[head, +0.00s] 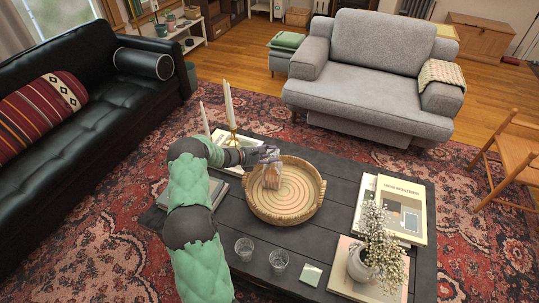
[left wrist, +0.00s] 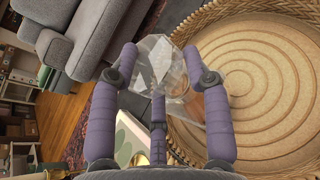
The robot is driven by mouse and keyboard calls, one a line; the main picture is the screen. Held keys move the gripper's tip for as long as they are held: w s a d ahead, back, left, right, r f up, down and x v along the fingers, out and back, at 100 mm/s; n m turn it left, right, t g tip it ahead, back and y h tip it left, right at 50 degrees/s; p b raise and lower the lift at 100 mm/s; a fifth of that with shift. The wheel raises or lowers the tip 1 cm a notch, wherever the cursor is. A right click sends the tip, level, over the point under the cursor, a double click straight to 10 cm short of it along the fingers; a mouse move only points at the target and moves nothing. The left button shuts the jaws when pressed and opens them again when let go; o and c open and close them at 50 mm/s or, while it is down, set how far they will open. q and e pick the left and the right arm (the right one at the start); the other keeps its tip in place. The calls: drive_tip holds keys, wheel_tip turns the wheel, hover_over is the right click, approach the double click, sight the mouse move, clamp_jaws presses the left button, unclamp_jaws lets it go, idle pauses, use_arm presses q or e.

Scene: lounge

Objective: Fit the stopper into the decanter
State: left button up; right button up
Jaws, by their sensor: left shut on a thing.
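My left gripper (head: 268,154) reaches in over the round woven tray (head: 297,207) on the dark coffee table. In the left wrist view the fingers (left wrist: 159,62) are shut on a clear faceted glass stopper (left wrist: 156,66). The glass decanter (head: 272,178), with amber liquid low in it, stands in the far left part of the tray, just below the gripper. In the left wrist view the decanter (left wrist: 192,100) is partly hidden behind the stopper and right finger. I cannot tell whether the stopper touches the decanter's neck. My right gripper is not in view.
Candles (head: 229,105) in holders stand behind my left arm. Two empty glasses (head: 279,261) and a coaster (head: 311,275) are near the front edge. Books (head: 404,222) and a vase of white flowers (head: 361,266) fill the right side. The tray's right part is bare.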

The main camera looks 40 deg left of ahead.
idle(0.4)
use_arm(q)
drive_tip(key=shift+w+a+r, duration=0.15)
drive_tip(key=shift+r, duration=0.6)
drive_tip(key=shift+f+b, duration=0.5)
drive_tip(key=shift+f, duration=0.3)
drive_tip(key=shift+f, duration=0.25)
